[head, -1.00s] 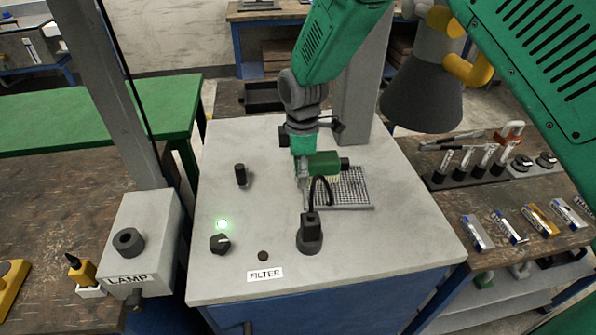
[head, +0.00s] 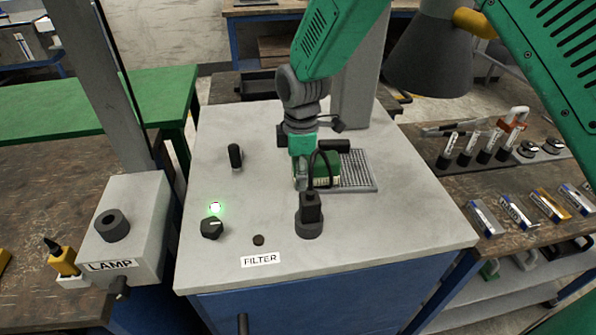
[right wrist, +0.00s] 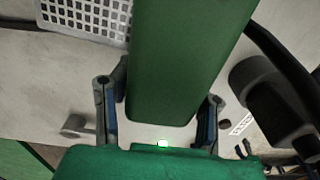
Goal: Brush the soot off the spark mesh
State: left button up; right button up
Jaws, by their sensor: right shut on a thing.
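My right gripper (head: 303,180) comes down from the top of the head view and is shut on a green block-shaped brush (head: 328,167). Pale bristles show along the brush's lower side. The brush is at the left part of the spark mesh (head: 359,168), a light grid lying on the grey cabinet top, and hides some of it. I cannot tell whether the bristles touch the mesh. In the right wrist view the green brush (right wrist: 185,60) sits between the two fingers, and part of the mesh (right wrist: 90,14) shows at upper left. My left gripper is not in view.
A black plug-like fitting with a looped cable (head: 309,215) stands just in front of the mesh. A grey LAMP box (head: 130,225) stands left; a dark lamp shade (head: 430,60) hangs upper right.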

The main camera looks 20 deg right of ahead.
aim_at(318, 173)
jog(key=shift+f, duration=0.3)
dwell(0.7)
jog(key=shift+d, duration=0.1)
jog(key=shift+s+d+r+p, duration=0.1)
jog(key=shift+s+d+p, duration=0.2)
jog(key=shift+d, duration=0.85)
jog(key=shift+s, duration=0.1)
jog(key=shift+s+d+p, duration=0.2)
jog(key=shift+d+p, duration=0.15)
jog(key=shift+d, duration=0.3)
jog(key=shift+s+d, duration=0.1)
jog(key=shift+d, duration=0.1)
jog(key=shift+a, duration=0.15)
